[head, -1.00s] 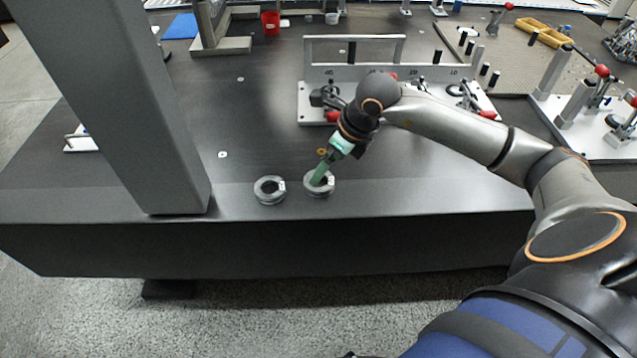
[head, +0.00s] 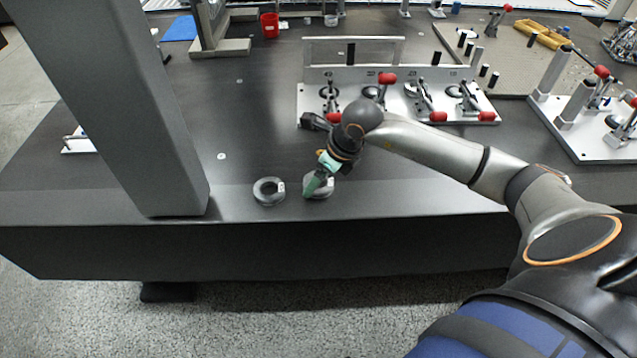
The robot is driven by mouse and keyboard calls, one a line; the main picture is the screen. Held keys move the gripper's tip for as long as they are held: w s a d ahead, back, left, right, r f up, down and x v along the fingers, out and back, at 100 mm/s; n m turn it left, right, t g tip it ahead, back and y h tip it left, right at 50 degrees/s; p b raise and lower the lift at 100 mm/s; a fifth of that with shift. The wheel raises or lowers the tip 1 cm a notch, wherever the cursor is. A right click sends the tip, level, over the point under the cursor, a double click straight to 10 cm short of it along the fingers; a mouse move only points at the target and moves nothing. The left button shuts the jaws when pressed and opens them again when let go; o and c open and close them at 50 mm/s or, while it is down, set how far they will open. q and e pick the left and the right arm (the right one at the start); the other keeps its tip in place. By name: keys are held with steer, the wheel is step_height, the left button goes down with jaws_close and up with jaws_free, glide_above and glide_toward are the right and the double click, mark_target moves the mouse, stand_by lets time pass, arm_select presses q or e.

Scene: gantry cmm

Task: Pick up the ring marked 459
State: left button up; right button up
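Two grey metal rings lie near the front edge of the dark table in the head view. The left ring (head: 269,191) lies flat and fully visible, with a small white label on its right side. The right ring (head: 320,191) is partly hidden by my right gripper (head: 311,187). The labels are too small to read, so I cannot tell which ring is 459. My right gripper, with green fingers, points down at the left part of the right ring. Whether its fingers are open, or touch the ring, I cannot tell. My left gripper is not in view.
A grey column (head: 150,120) rises at the left of the table. A fixture plate (head: 400,113) with red-handled clamps stands behind my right arm. Another clamp plate (head: 590,140) is at the right.

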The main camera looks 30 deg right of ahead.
jaws_close()
steer(key=shift+w+r, duration=0.1)
stand_by(0.3)
steer(key=shift+r, duration=0.5)
step_height(320, 180, up, 2)
steer(key=shift+r, duration=0.25)
steer(key=s+r, duration=0.9)
steer(key=s, duration=0.5)
steer(key=shift+r+b, duration=0.15)
steer(key=shift+b, duration=0.15)
